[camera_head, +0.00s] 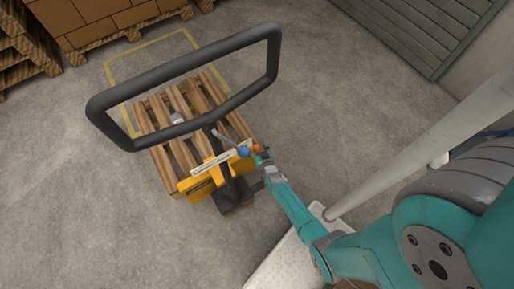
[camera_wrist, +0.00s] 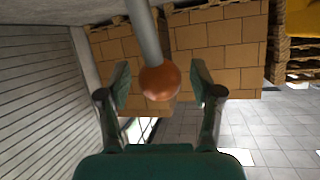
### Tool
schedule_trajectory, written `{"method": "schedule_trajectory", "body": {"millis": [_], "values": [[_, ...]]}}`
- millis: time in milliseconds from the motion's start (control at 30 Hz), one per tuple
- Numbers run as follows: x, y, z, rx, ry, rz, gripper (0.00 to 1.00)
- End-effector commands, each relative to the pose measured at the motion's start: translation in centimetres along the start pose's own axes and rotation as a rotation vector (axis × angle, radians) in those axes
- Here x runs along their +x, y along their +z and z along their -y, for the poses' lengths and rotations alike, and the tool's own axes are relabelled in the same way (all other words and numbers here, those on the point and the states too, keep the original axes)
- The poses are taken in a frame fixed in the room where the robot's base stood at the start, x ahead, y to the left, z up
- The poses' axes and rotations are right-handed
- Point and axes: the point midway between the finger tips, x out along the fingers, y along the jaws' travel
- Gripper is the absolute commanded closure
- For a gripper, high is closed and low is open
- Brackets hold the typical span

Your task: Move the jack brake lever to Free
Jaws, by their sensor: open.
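The pallet jack has a large black loop handle (camera_head: 190,68) and a yellow body (camera_head: 203,187). Near its column are a blue knob (camera_head: 243,151) on a grey lever (camera_head: 224,138) and an orange knob (camera_head: 257,148). Labels are too small to read, so I cannot tell which lever is the brake or its setting. My gripper (camera_head: 264,159) is beside the orange knob. In the wrist view my gripper (camera_wrist: 161,88) is open, with the orange knob (camera_wrist: 160,82) and its grey rod (camera_wrist: 143,32) between the fingers. Gaps show on both sides; neither finger visibly touches it.
Stacked boxes (camera_head: 90,18) stand at the back left. A slatted grey panel (camera_head: 430,28) is at upper right. The grey floor (camera_head: 345,120) right of the jack is clear.

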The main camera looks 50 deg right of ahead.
Motion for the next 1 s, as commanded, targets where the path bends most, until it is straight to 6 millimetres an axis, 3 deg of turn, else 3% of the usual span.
{"method": "schedule_trajectory", "body": {"millis": [100,300,367,733,1000], "values": [[0.0,0.0,0.0,0.000,0.000,0.000,0.37],[0.0,0.0,0.0,0.000,0.000,0.000,0.87],[0.0,0.0,0.0,0.000,0.000,0.000,1.00],[-0.6,0.1,-0.1,0.004,-0.003,-0.019,1.00],[-3.4,0.4,-0.8,0.022,-0.021,-0.115,1.00]]}}
